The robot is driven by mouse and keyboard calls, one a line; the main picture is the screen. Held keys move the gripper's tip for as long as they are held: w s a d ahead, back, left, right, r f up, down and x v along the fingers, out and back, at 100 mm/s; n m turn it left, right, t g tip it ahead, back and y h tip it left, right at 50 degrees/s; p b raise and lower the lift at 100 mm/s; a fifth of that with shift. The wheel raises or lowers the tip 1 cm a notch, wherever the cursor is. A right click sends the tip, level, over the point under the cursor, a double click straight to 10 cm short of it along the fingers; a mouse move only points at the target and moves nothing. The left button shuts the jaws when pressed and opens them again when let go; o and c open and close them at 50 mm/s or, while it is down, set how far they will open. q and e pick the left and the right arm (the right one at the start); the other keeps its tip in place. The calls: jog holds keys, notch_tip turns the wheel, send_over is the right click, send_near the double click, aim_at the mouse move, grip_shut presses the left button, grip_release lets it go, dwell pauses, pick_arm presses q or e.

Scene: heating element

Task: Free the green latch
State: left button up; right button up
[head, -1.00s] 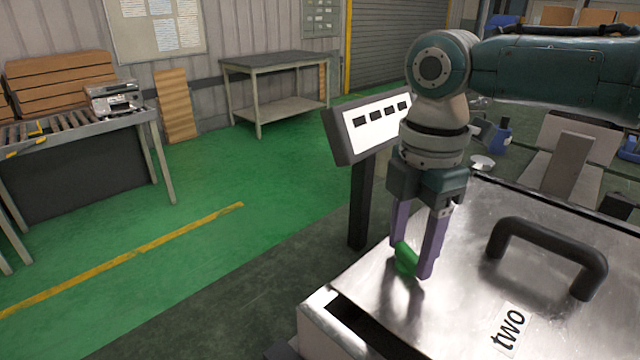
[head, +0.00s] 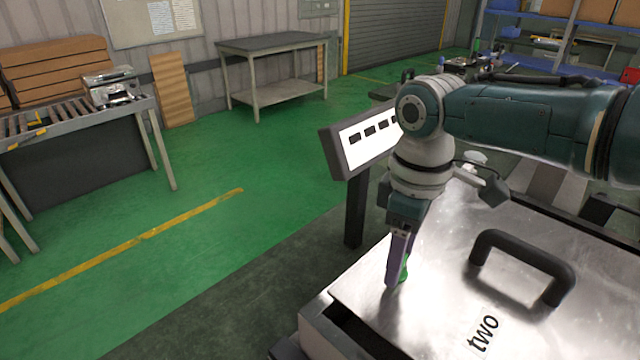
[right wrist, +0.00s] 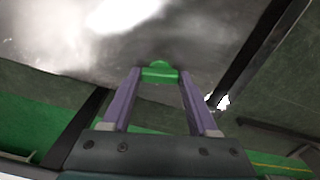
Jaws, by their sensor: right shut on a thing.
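The green latch (head: 404,272) sits on the metal lid (head: 440,270) near its left edge, partly hidden behind a purple finger in the head view. My right gripper (head: 396,280) reaches down to it from above, its fingers shut on the latch. In the right wrist view the latch (right wrist: 160,73) lies between the two purple fingertips (right wrist: 160,76), with the shiny lid beyond it. The lid carries a black handle (head: 525,262) and a label reading "two" (head: 483,332). My left gripper is not in view.
A panel on a post (head: 362,142) stands just behind the lid's left side, close to my right arm. A roller conveyor (head: 75,120) and a grey table (head: 272,45) stand farther back. The green floor at left is open.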

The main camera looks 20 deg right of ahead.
jog(key=shift+m+p, duration=0.35)
jog(key=shift+m, duration=1.25)
jog(key=o, duration=1.4)
jog(key=shift+r, duration=0.15)
jog(key=shift+r+p, duration=0.35)
notch_tip(320, 180, up, 9)
jog(key=shift+p, duration=0.95)
